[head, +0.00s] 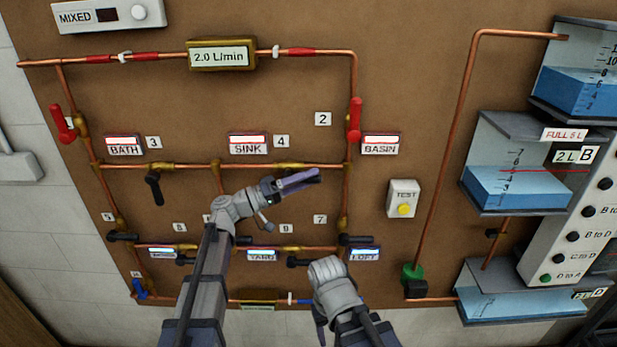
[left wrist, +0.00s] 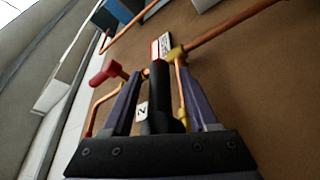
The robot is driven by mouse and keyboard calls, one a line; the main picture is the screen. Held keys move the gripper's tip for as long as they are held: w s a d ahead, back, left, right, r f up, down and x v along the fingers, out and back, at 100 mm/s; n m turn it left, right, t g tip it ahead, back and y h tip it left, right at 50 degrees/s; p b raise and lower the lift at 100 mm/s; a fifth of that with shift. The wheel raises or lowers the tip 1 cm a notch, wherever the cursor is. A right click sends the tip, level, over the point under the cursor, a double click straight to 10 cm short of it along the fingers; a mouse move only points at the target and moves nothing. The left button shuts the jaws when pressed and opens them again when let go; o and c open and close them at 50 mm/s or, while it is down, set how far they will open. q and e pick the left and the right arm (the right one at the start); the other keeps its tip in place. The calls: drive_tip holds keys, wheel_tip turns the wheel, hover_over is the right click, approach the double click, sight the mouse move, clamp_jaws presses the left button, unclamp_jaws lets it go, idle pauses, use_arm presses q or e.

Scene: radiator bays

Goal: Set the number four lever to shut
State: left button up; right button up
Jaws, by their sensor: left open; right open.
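The number 4 tag (head: 281,141) sits right of the SINK sign (head: 248,144), above a horizontal copper pipe with brass fittings (head: 288,166). My left gripper (head: 316,176) is just below that pipe, its fingers pointing right. In the left wrist view a black lever (left wrist: 161,95) stands between the two open fingers; I cannot tell whether they touch it. In the head view my gripper hides most of this spot, so the lever's angle is unclear. My right gripper (head: 319,328) is open and low, near the board's bottom edge.
A red lever (head: 355,119) is by tag 2 (head: 323,119), another (head: 63,124) at far left. A black lever (head: 154,188) hangs below tag 3. Several black levers line the lower pipe. A TEST box (head: 403,198) and water tanks (head: 515,190) are to the right.

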use_arm(q)
drive_tip(key=shift+d, duration=0.15)
drive_tip(key=shift+c, duration=0.2)
clamp_jaws()
idle(1.2)
